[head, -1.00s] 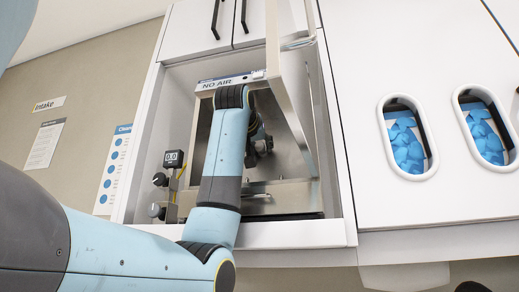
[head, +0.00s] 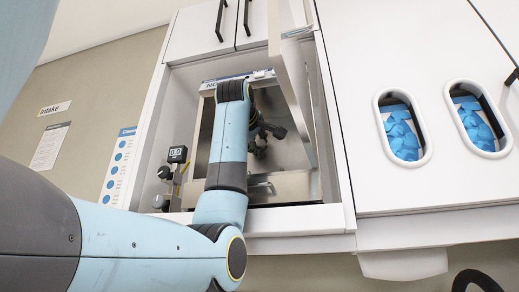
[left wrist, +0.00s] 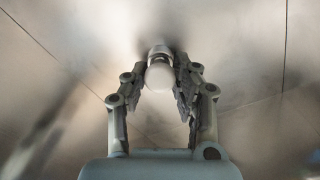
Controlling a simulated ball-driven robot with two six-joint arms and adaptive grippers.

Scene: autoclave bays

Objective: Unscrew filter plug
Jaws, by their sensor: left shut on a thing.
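The filter plug (left wrist: 159,76) is a small white rounded knob with a pale collar behind it, in the left wrist view. It stands against the brushed metal wall of the chamber. I cannot tell how far it is screwed in. My left gripper (left wrist: 160,82) is shut on the plug, one dark ridged finger on each side. In the head view my left gripper (head: 266,135) is inside the open autoclave chamber (head: 290,152), partly behind my forearm. The plug cannot be made out there. My right gripper is not in view.
The open chamber door (head: 292,85) stands close to the right of my left gripper. A small gauge with knobs (head: 177,154) is left of the chamber. Two oval windows (head: 403,130) with blue contents are at right. Wall signs (head: 49,146) hang at left.

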